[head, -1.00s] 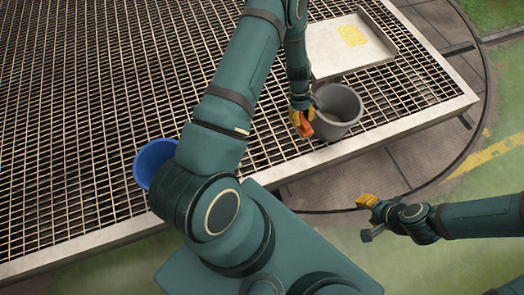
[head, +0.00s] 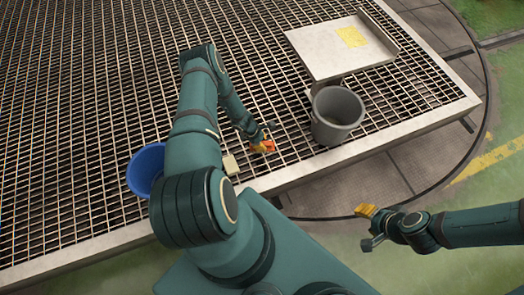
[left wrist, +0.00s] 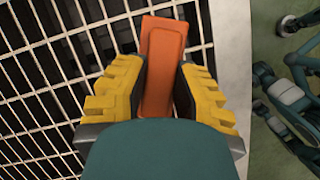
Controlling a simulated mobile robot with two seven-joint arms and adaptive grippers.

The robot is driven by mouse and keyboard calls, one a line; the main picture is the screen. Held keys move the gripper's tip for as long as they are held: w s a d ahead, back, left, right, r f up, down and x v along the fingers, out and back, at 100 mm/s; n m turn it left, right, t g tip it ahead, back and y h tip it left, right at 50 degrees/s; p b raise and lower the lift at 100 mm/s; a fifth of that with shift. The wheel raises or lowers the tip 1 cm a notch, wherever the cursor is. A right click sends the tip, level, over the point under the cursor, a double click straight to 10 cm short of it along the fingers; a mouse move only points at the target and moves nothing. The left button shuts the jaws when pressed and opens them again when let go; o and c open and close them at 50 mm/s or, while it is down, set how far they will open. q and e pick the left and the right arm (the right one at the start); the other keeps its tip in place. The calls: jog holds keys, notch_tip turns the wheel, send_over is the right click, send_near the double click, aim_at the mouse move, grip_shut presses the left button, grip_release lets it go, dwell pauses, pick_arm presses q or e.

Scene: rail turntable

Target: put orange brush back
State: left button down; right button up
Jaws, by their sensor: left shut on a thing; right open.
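My left gripper (head: 262,147) is shut on the orange brush (head: 267,146) and holds it over the metal grating, left of the grey bucket (head: 337,115). In the left wrist view the orange brush (left wrist: 163,62) sits between the yellow fingers of my left gripper (left wrist: 165,85), over the grating beside its pale edge. How high it is above the grating I cannot tell. My right gripper (head: 367,223) is open and empty, off the front edge of the grating at the right.
A blue bucket (head: 146,168) stands on the left, partly behind my left arm. A small pale block (head: 230,164) lies near the front edge of the grating (head: 285,75). A white tray (head: 320,55) with a yellow patch lies at the back right. The grating's middle is clear.

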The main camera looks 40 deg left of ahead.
pick_arm(q)
notch_tip(320, 180, down, 5)
jog(key=shift+f+b, duration=0.2)
jog(key=shift+b, duration=0.55)
jog(key=shift+f, duration=0.15)
jog(key=c, duration=0.9)
grip_release()
jog(key=shift+o, duration=0.2)
